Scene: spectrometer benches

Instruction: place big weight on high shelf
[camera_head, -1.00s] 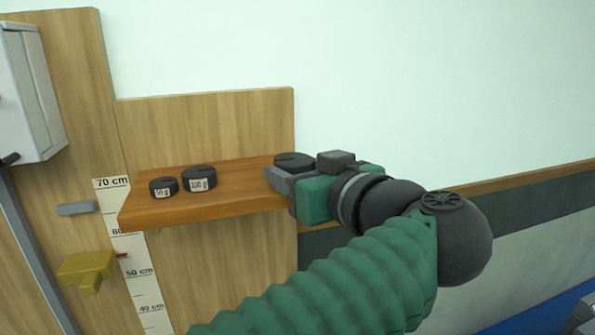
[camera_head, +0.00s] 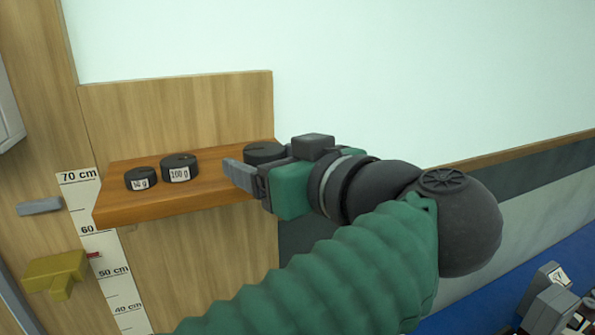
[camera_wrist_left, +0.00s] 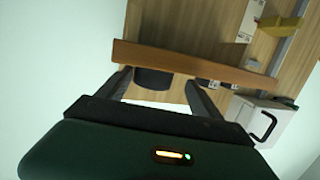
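The big weight is a black disc (camera_head: 263,152) at the right end of the wooden high shelf (camera_head: 150,208). It appears to rest on the shelf, and its lower part is hidden behind my left gripper (camera_head: 248,166). In the left wrist view the weight (camera_wrist_left: 152,79) lies between two spread fingers, close to the left finger and with a clear gap to the right one. My left gripper is open around it. My right gripper is not in view.
Two smaller black weights, a 50 g one (camera_head: 141,179) and a larger labelled one (camera_head: 180,168), stand on the shelf's left part. A height scale (camera_head: 105,265), a yellow bracket (camera_head: 55,272) and a grey bar (camera_head: 40,206) are on the wooden board. Grey equipment (camera_head: 548,300) shows at lower right.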

